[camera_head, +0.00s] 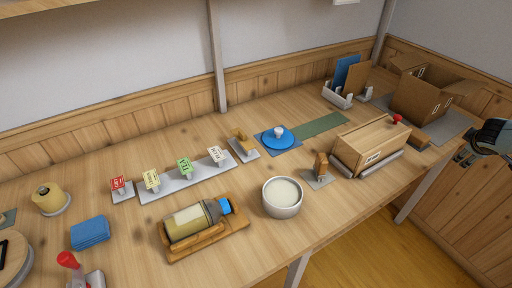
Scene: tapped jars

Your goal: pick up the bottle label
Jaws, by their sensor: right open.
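Several small upright label cards stand in a row on grey holders: a red card (118,183), a pale yellow card (151,178), a green card (184,166) and a white card (215,155). Their print is too small to read, so I cannot tell which is the bottle label. A bottle (212,209) with a blue cap lies on its side in a wooden cradle (212,244), with a pale patch (188,214) on it. My right gripper (463,157) is open at the far right edge, beyond the bench's front edge, far from the cards. My left gripper is out of view.
A white-filled bowl (282,198) stands right of the cradle. A wooden box (370,146) with a red knob, a blue lid (278,138) and an open cardboard box (420,98) are to the right. A blue cloth stack (90,233) lies left. Bench between cards and cradle is clear.

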